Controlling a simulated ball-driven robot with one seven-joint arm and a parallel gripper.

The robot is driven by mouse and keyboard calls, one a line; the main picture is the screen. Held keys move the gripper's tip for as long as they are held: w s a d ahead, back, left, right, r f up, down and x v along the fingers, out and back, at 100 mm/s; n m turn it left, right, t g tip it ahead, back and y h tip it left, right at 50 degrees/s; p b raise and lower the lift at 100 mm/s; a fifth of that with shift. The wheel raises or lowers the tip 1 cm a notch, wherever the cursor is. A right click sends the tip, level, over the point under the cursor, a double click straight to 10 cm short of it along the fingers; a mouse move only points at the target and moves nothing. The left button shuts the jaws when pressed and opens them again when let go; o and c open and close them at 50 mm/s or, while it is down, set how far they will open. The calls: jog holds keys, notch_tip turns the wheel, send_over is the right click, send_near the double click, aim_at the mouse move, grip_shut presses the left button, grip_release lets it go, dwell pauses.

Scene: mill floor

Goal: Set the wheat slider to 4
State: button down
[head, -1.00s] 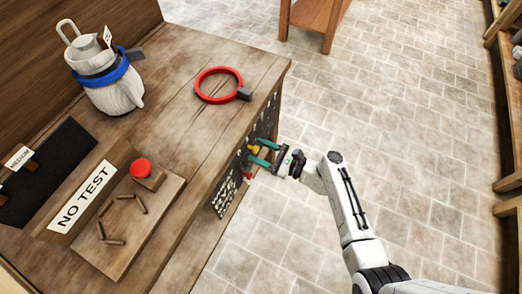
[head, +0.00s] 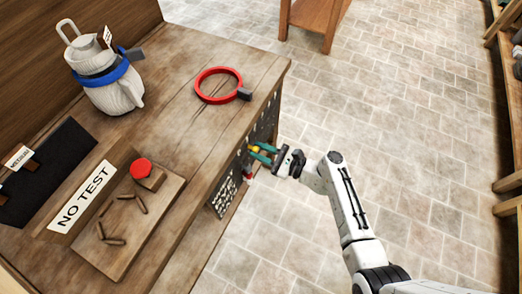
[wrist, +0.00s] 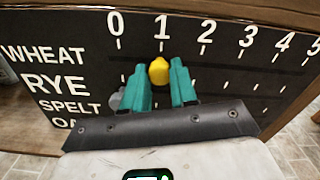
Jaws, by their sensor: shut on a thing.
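The dark slider panel (wrist: 20,92) is on the bench's side, with rows labelled WHEAT, RYE, SPELT and a partly hidden fourth, under numbers 0 to 5. A yellow knob (wrist: 158,70) sticks out below the 1, seemingly in the top, wheat row. It also shows in the head view (head: 255,149). My gripper (wrist: 161,88) is shut on the yellow knob, with a teal finger on each side; it also shows in the head view (head: 263,152). A grey knob (wrist: 117,101) below the 0 is partly hidden by the left finger.
On the bench top are a red ring (head: 218,85), a pitcher with a blue band (head: 110,92), and a board (head: 125,240) with a red button (head: 141,168). A small wooden table (head: 315,18) stands behind. The tiled floor to the right is clear.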

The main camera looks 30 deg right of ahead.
jog(key=w+d+b, duration=0.2)
jog(key=d, duration=0.1)
jog(key=w+d+b, duration=0.2)
jog(key=w+d, duration=0.1)
jog(key=d, duration=0.1)
jog(key=w+d+b, duration=0.3)
jog(key=d, duration=0.1)
jog(key=shift+w+d+f, duration=0.15)
jog(key=shift+w+d, duration=0.05)
jog(key=shift+d, duration=0.05)
jog(key=shift+w+d, duration=0.2)
jog(key=shift+d, duration=0.15)
jog(key=c, duration=0.9)
grip_release()
jog(key=v, duration=1)
jog(key=shift+s+d, duration=0.2)
jog(key=shift+s, duration=0.15)
